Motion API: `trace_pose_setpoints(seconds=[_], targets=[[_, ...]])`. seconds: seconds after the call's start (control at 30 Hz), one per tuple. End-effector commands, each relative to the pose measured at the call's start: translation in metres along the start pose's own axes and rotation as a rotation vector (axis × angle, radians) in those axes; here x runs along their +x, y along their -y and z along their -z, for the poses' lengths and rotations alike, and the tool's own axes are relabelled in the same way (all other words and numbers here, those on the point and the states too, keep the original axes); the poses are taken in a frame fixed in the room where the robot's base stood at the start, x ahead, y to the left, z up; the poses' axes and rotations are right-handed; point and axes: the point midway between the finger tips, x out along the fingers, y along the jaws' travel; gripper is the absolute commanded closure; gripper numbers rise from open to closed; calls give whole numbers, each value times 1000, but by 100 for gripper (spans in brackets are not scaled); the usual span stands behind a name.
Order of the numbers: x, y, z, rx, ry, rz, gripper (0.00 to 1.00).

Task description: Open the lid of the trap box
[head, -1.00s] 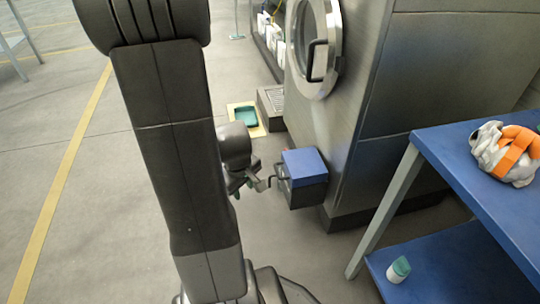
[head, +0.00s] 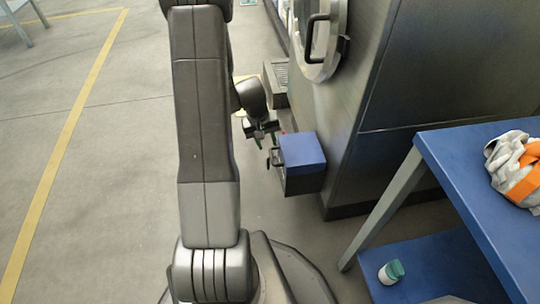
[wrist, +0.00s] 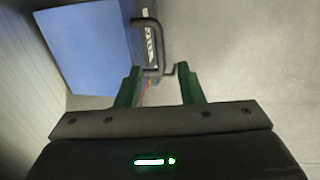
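The trap box has a blue lid (head: 302,149) over a dark body (head: 304,182) and sits against the side of the metal machine. Its lid looks closed. A black loop handle (head: 274,158) sticks out on its left side. In the wrist view the blue lid (wrist: 88,45) is at upper left, and the handle (wrist: 151,45) reaches down toward my fingertips. My gripper (wrist: 160,75) is open, its two green fingers apart with the handle's near end at the gap between them. I cannot tell whether they touch. In the head view my gripper (head: 262,132) is just beyond the handle.
The metal machine (head: 385,90) with a round door stands behind and right of the box. A blue table (head: 450,165) at right holds a grey and orange bag (head: 518,170); a small bottle (head: 391,272) stands on its lower shelf. The floor at left is clear.

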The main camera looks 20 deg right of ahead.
Motion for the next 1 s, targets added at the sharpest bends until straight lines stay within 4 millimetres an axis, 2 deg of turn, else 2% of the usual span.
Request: trace_pose_setpoints(seconds=[0.03,0.1,0.3,0.47,0.73,0.77,0.93,1.0], targets=[[16,1,-1,1,4,1,66],[30,1,-1,1,3,1,66],[56,0,0,1,1,1,66],[64,0,0,-1,0,0,66],[65,0,0,-1,-1,0,66],[65,0,0,-1,-1,0,68],[64,0,0,-1,-1,0,100],[64,0,0,-1,-1,1,100]])
